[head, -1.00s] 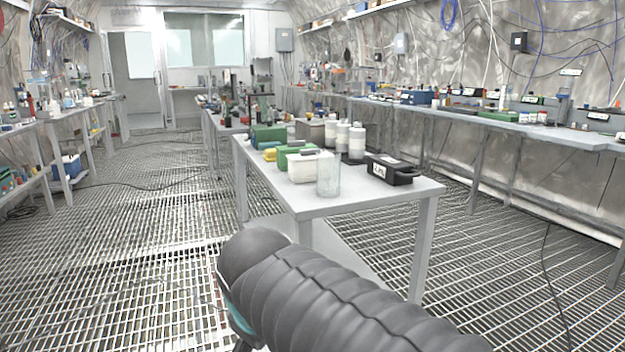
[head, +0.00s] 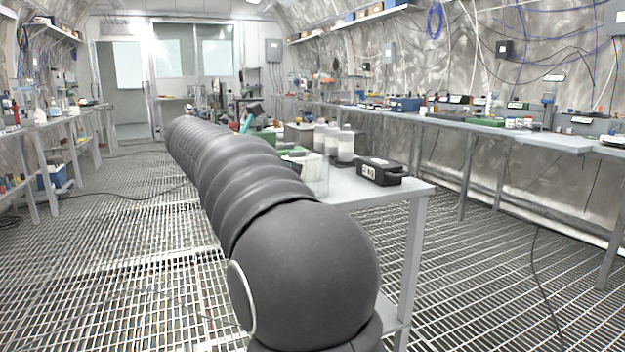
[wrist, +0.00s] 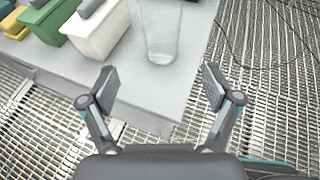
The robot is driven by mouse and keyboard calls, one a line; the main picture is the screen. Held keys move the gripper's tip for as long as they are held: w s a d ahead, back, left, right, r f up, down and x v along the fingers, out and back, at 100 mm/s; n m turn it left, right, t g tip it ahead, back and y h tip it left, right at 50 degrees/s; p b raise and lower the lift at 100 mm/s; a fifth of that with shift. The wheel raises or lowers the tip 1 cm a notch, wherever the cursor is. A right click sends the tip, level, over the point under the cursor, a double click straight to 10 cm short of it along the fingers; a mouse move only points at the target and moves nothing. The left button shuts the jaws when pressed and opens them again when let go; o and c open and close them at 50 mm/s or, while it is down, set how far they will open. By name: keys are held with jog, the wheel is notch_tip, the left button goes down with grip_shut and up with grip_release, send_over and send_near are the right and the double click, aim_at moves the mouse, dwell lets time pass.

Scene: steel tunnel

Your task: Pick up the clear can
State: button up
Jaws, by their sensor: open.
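The clear can (wrist: 162,38) stands upright near the table edge in the wrist view, ahead of my gripper and between the lines of its two fingers. My gripper (wrist: 160,90) is open and empty, with its fingertips short of the can. The can's top is cut off by the frame edge in the wrist view. In the head view the can (head: 318,178) shows only in part, beside my arm, which covers much of the table.
The grey table (wrist: 140,97) also holds a white box (wrist: 97,32) and a green box (wrist: 52,18), left of the can. In the head view, white-lidded jars (head: 345,146) and a black case (head: 381,171) stand to the right. Grating floor lies around the table.

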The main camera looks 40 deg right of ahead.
aim_at(310, 174)
jog(key=x, duration=0.6)
jog(key=b+x, duration=0.1)
jog(key=x, duration=0.5)
jog(key=shift+s+d+f+b, duration=0.15)
jog(key=shift+d+f+b, duration=0.15)
jog(key=c, duration=1.3)
